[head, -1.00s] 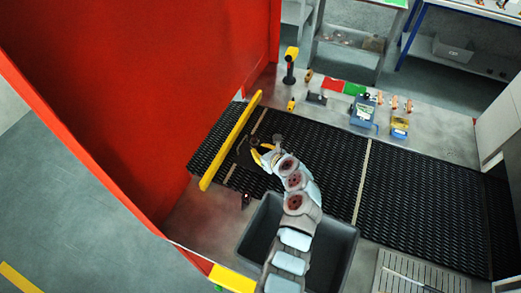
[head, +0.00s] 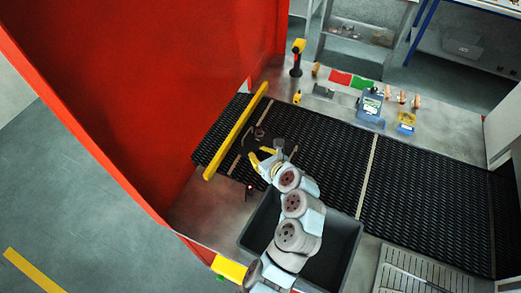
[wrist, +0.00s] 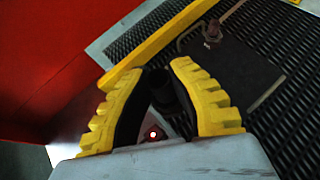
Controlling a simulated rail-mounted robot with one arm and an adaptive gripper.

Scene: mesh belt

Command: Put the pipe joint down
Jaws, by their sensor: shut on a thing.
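My gripper (head: 262,159) has yellow fingers and is at the left part of the black mesh belt (head: 325,140), on its near side. In the wrist view my gripper (wrist: 165,80) is shut on a dark, round-ended piece, the pipe joint (wrist: 165,97), with black pads on both sides of it. Whether the piece touches anything below cannot be told. A dark flat plate (wrist: 225,55) lies on the belt just beyond the fingertips. A small brownish-grey fitting (wrist: 212,32) stands on it, apart from the gripper.
A yellow bar (head: 236,131) crosses the belt left of my gripper, beside a red wall (head: 140,90). A small red light (head: 249,187) is at the belt's near edge. A grey bin (head: 338,262) is below my arm. A blue device (head: 370,104) stands behind the belt.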

